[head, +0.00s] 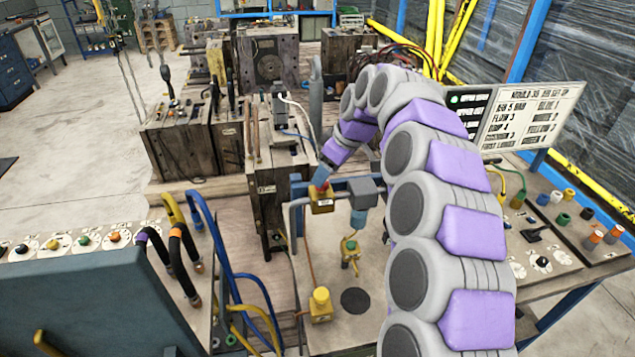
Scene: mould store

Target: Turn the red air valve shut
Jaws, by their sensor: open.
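The red air valve shows as a small red part (320,189) on top of a brass-coloured body (322,205), set in the grey pipework at the middle of the picture. My arm, grey and purple, arches in from the lower right and comes down to it. My gripper (323,176) is right above the red part and partly covers it. It is open; the fingers are small here, and I cannot tell whether they touch the valve or stand around it.
A grey filter unit (363,193) sits just right of the valve. A yellow valve (320,302) and a yellow-green fitting (350,250) are below. Blue hoses (235,265) loop at left. Heavy mould blocks (182,145) stand behind; a sign board (528,115) is at right.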

